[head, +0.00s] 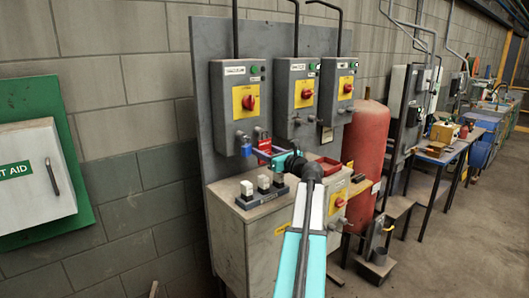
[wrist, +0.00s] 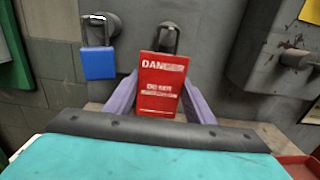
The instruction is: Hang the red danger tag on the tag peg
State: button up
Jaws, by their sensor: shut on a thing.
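The red danger tag (wrist: 161,88) is upright between the two purple fingers of my gripper (wrist: 160,100), its white lettering facing the wrist camera. In the head view the tag (head: 264,142) shows small at the front of the grey panel, with my gripper (head: 266,154) at it. A dark loop stands at the tag's top edge, in front of a grey peg (wrist: 169,24) on the panel. I cannot tell whether the loop is around the peg or only in front of it. The tag hides the peg's lower part.
A blue padlock (wrist: 98,62) hangs close on the left, also seen in the head view (head: 246,150). Switch boxes (head: 238,92) with red knobs are above.

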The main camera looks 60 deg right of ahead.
jog(key=o, duration=1.1)
jog(key=shift+s, duration=0.15)
jog(key=b+v, duration=0.3)
jog(key=v, duration=1)
jog(key=shift+s, duration=0.25)
jog(key=shift+a, duration=0.1)
